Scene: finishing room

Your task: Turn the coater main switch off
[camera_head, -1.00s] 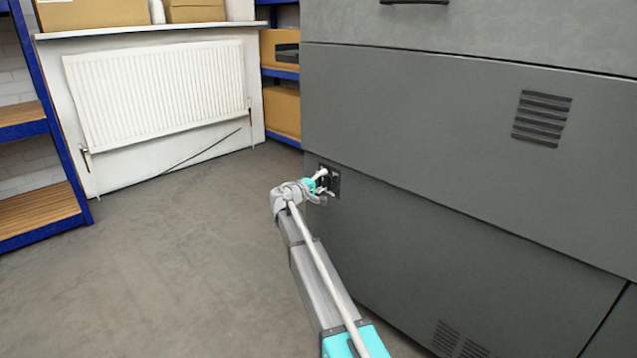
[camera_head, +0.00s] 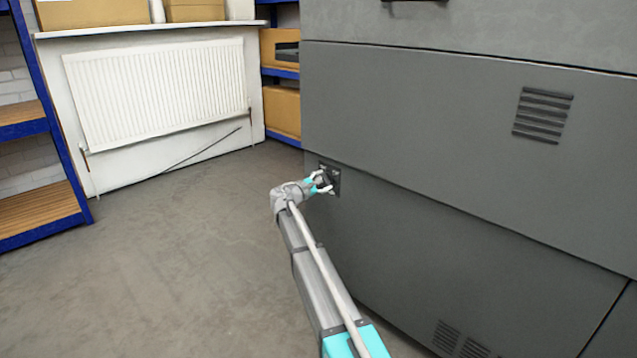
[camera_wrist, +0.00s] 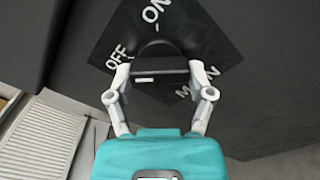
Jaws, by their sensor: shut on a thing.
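The coater main switch (camera_head: 331,178) is a small black plate on the front of the grey coater, near its left edge. In the wrist view its dark plate (camera_wrist: 215,50) sits tilted, with white ON, OFF and MAIN lettering. Its black handle (camera_wrist: 170,76) has a short white mark and lies crosswise between my fingertips. My gripper (camera_head: 323,181) is at the switch, and in the wrist view (camera_wrist: 159,72) its two white fingers are shut on the handle from both sides. I cannot tell for sure which label the handle points to.
The grey coater (camera_head: 450,130) fills the right side, with a vent (camera_head: 542,115) and a handle at the top. A white radiator (camera_head: 155,92) and blue shelving (camera_head: 40,125) stand to the left. The floor (camera_head: 150,270) left of my arm is clear.

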